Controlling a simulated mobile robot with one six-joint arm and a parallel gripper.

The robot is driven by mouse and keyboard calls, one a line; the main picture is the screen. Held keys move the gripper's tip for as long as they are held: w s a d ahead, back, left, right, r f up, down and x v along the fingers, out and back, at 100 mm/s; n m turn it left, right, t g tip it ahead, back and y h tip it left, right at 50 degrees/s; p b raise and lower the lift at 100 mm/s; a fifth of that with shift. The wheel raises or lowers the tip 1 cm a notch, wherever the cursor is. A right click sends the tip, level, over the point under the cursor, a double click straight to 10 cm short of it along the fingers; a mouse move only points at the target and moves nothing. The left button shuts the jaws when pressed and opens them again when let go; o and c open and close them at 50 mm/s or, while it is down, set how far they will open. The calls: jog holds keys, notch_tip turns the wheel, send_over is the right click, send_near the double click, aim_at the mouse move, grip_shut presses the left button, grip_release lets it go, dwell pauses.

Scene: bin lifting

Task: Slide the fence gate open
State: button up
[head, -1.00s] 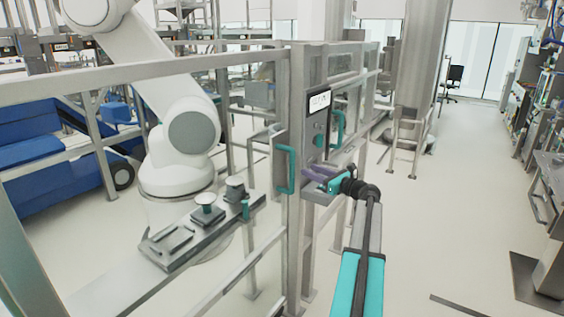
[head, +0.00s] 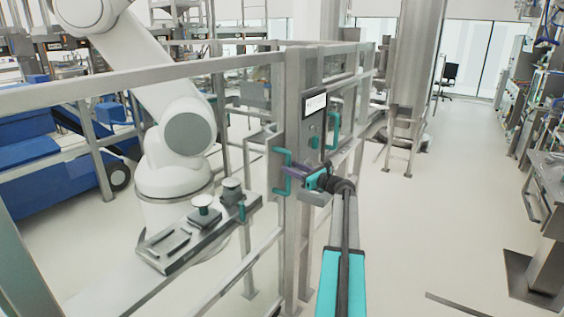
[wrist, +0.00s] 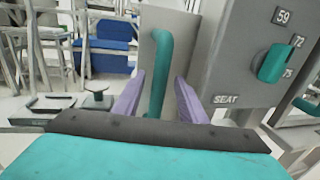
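The fence gate's grey metal top rail (head: 150,87) runs from the left edge to a square post. A teal D-shaped handle (head: 282,172) stands upright on a grey plate at the post end. My gripper (head: 294,172) with purple fingers is at this handle. In the wrist view the handle (wrist: 161,65) stands between the two spread fingers (wrist: 158,100), with a gap on each side. The gripper is open and not closed on it. The handle's lower end is hidden behind the dark edge of my gripper body.
A grey control box (head: 315,120) with a white label, a teal knob (wrist: 275,62) and a second teal handle (head: 333,131) sits right of the post. A white robot arm (head: 187,135) stands behind the fence.

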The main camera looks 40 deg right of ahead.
jog(key=w+p, duration=0.1)
jog(key=w, duration=0.5)
jog(key=shift+w+a+p, duration=0.15)
jog(key=shift+w+p, duration=0.2)
jog(key=shift+c, duration=0.3)
